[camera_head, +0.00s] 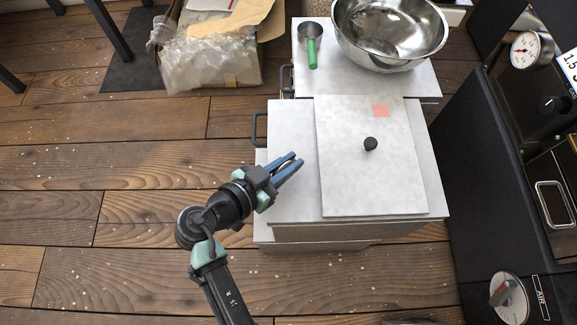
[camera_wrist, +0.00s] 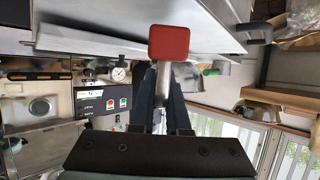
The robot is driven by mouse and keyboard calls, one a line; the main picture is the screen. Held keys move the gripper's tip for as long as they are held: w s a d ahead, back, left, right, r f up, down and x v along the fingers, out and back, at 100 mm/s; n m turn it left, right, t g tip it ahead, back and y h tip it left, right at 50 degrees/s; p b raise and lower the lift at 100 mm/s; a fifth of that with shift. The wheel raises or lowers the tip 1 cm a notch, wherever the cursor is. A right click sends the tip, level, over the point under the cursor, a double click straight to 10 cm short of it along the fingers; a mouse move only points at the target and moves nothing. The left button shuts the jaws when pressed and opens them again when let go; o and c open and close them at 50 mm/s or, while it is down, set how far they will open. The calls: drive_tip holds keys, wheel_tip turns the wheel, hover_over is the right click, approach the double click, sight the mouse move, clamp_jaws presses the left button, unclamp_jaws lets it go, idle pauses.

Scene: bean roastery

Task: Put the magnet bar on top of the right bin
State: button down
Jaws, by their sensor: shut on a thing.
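My gripper (camera_head: 296,164) is at the left part of the near pale bin's top, beside its raised lid. It is shut on the magnet bar, a grey metal rod with a square red end (camera_wrist: 169,43) that shows between the fingers in the wrist view. In the head view the fingers hide most of the bar. The near bin (camera_head: 294,205) has a pale lid panel (camera_head: 370,185) with a black knob and a pink patch. A second pale bin (camera_head: 305,82) stands behind it. I cannot tell by name which one is the right bin.
A metal bowl (camera_head: 391,35) and a green-handled scoop (camera_head: 312,45) stand on the far bin. A dark machine (camera_head: 500,205) with a dial stands at right. A cardboard box (camera_head: 225,70) with plastic lies at back left. The floor at left is clear.

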wheel_tip(320, 180, down, 2)
drive_tip(key=shift+f, duration=0.1)
drive_tip(key=c, duration=0.9)
unclamp_jaws()
drive_tip(key=shift+b, duration=0.3)
